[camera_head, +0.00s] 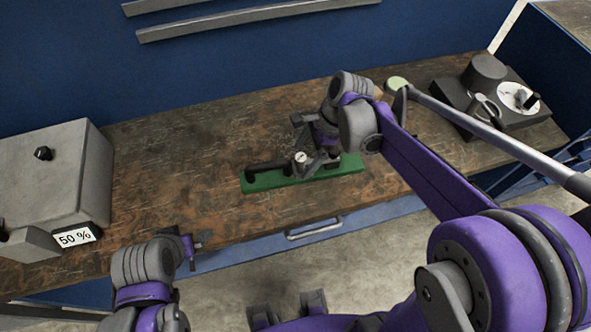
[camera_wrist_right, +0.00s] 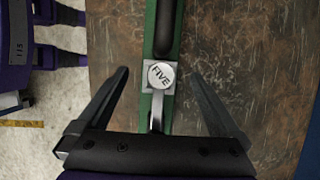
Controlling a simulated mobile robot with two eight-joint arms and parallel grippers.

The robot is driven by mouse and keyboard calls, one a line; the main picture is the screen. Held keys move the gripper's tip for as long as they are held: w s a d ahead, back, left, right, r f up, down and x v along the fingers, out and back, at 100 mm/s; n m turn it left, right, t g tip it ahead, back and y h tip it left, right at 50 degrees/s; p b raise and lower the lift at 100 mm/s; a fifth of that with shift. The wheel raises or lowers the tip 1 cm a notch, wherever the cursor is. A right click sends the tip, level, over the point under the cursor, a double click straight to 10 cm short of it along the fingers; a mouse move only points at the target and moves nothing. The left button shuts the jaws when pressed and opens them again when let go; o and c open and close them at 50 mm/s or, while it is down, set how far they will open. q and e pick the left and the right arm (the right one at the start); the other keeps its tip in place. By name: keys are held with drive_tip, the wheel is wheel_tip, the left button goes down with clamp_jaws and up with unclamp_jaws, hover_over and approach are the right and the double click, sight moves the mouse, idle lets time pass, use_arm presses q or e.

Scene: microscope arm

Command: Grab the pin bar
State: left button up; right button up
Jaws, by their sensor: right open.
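A long green base (camera_head: 261,181) lies on the brown bench top, with a dark bar (camera_head: 270,168) along it. I cannot tell for sure which part is the pin bar.
Bench left of the green base is clear. A drawer handle (camera_head: 314,228) juts out in front.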

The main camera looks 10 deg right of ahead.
sight(296, 168)
drive_tip(key=x, duration=0.5)
drive_tip(key=shift+a+f, duration=0.1)
drive_tip(key=shift+f, duration=0.1)
clamp_jaws()
idle(0.3)
